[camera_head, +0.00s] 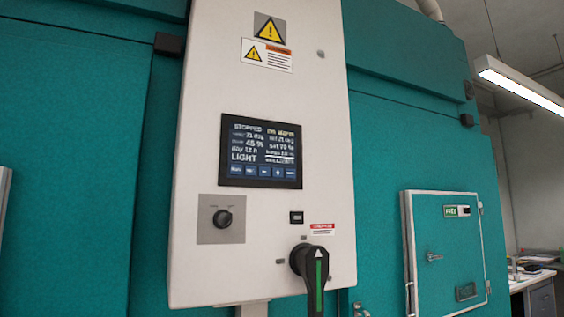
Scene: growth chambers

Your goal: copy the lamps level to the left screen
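A dark screen (260,152) is set in a white control panel (265,85) on the teal chamber wall. Its text reads "STOPPED", "no alarm", "day 12 h", "LIGHT" and what looks like "45 %". Smaller lines, including one at the lower right that may name the lamps, are too small to read surely. A row of blue touch buttons (263,170) runs along the screen's bottom edge. No second screen shows. Neither of my grippers is in view.
Below the screen are a black rotary knob (222,218) on a grey plate, a small black display (296,217) and a large black switch handle (312,270) that sticks out. A small teal door (448,245) is at right. A bench (535,285) stands far right.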

